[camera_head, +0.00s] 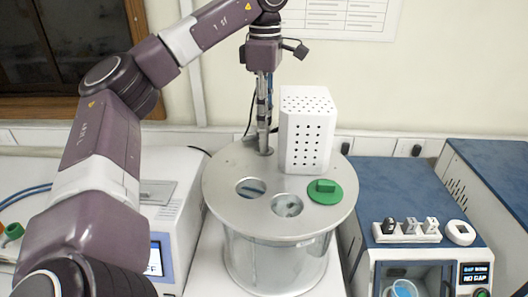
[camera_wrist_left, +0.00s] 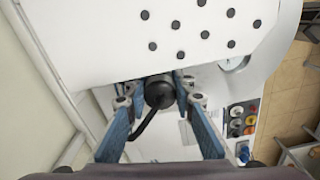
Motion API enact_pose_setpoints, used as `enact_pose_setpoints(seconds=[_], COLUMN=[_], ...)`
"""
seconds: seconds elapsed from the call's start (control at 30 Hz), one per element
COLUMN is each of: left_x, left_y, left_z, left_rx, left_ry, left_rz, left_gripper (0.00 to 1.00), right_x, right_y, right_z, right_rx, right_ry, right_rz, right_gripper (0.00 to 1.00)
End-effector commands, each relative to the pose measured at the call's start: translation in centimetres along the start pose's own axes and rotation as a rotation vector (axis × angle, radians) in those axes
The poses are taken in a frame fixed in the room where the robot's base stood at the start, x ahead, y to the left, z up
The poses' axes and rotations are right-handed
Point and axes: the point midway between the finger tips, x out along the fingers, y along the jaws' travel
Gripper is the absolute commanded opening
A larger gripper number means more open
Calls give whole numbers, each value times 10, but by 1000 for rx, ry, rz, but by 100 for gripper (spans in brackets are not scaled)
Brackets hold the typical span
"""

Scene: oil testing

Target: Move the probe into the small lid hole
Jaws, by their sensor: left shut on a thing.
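A probe with a black round top (camera_wrist_left: 158,94) and a black cable is between the fingers of my left gripper in the left wrist view. My left gripper (camera_head: 264,148) is shut on it and points down at the back of the silver round lid (camera_head: 233,214), behind and left of the white perforated box. The gripper's two blue fingers (camera_wrist_left: 158,108) flank the probe in the wrist view. The probe's lower end and the small lid hole cannot be made out at the gripper. My right gripper is not in view.
The white perforated box (camera_head: 307,130) stands on the lid close to the gripper. Two larger round openings (camera_head: 250,187) (camera_head: 288,205) and a green plug (camera_head: 325,191) are on the lid. A blue-topped machine (camera_head: 388,180) stands at right, with a wall behind.

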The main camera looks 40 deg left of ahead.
Motion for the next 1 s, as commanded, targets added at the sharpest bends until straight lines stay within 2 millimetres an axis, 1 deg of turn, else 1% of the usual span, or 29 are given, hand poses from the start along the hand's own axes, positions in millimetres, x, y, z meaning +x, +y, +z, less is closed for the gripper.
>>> enact_pose_setpoints(seconds=[0.03,0.4,0.8,1.0], left_x=[6,31,34,43], left_y=[0,0,0,0], left_z=[0,0,0,0], left_rx=[0,0,0,-1], left_ry=[0,0,-1,0], left_rz=[-1,-1,1,-1], left_gripper=[0,0,0,0], right_x=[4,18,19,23], right_y=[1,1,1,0], right_z=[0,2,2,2], right_rx=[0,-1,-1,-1], right_ry=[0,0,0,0], right_rz=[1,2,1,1], right_gripper=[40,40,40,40])
